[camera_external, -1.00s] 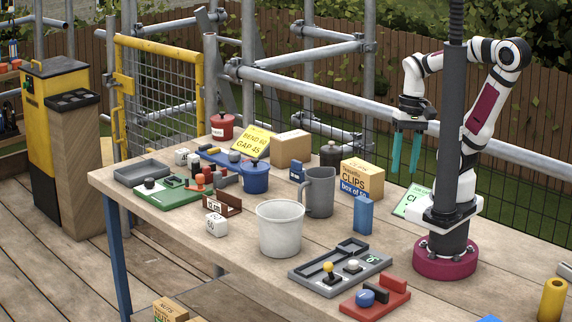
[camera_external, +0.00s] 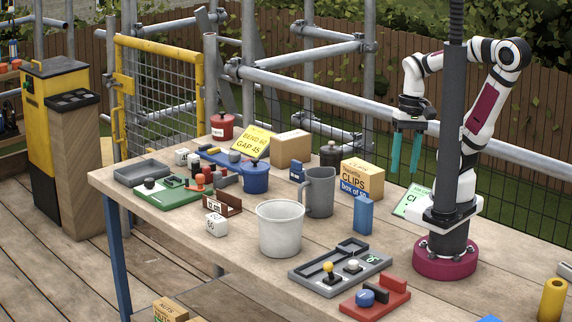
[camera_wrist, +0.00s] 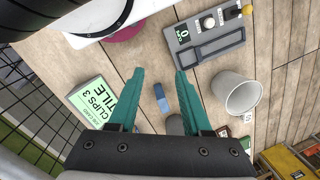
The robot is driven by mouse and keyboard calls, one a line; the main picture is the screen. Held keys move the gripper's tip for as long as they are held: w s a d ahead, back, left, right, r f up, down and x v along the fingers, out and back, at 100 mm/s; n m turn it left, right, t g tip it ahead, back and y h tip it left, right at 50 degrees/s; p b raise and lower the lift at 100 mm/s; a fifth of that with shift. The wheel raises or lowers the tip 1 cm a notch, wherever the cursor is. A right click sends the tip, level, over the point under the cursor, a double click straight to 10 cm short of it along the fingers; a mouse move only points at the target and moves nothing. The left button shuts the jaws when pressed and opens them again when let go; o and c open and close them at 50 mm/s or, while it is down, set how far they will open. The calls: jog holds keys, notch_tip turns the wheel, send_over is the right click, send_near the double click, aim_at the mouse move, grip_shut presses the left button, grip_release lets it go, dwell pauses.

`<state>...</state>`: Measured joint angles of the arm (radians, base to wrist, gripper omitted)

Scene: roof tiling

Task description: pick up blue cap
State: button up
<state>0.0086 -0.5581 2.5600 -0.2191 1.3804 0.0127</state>
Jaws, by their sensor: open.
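A small round blue piece (camera_external: 366,298), which looks like the blue cap, sits on the red tray (camera_external: 350,309) at the table's front edge, beside a black block. I do not make it out in the wrist view. A blue pot (camera_external: 256,180) with a blue top stands farther back on the table; I cannot tell whether that top is a separate cap. My gripper (camera_external: 404,172) has teal fingers pointing down, high above the back of the table. In the wrist view, my gripper (camera_wrist: 160,75) is open, its fingers apart with nothing between them, far from the red tray.
A grey panel (camera_external: 298,274) with a yellow knob lies behind the red tray. A white bucket (camera_external: 280,230), a grey jug (camera_external: 320,192), an upright blue block (camera_external: 363,214) and a clips box (camera_external: 372,180) stand nearby. Bare table lies right of the panel.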

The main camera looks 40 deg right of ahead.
jog(key=w+d+f+n+t+h, duration=0.1)
jog(key=w+d+f+t, duration=0.15)
jog(key=w, duration=0.45)
jog(key=w+d+f+t+h, duration=0.15)
jog(key=w+d, duration=0.25)
jog(key=w, duration=0.4)
jog(key=w+d+f+n+t, duration=0.1)
jog(key=w+d+f+t, duration=0.15)
jog(key=w, duration=0.45)
jog(key=n+t, duration=0.3)
jog(key=t, duration=0.4)
send_near(301, 163)
jog(key=shift+y, duration=0.25)
jog(key=x, duration=1)
jog(key=shift+w+d, duration=0.25)
jog(key=shift+w, duration=0.05)
grip_shut()
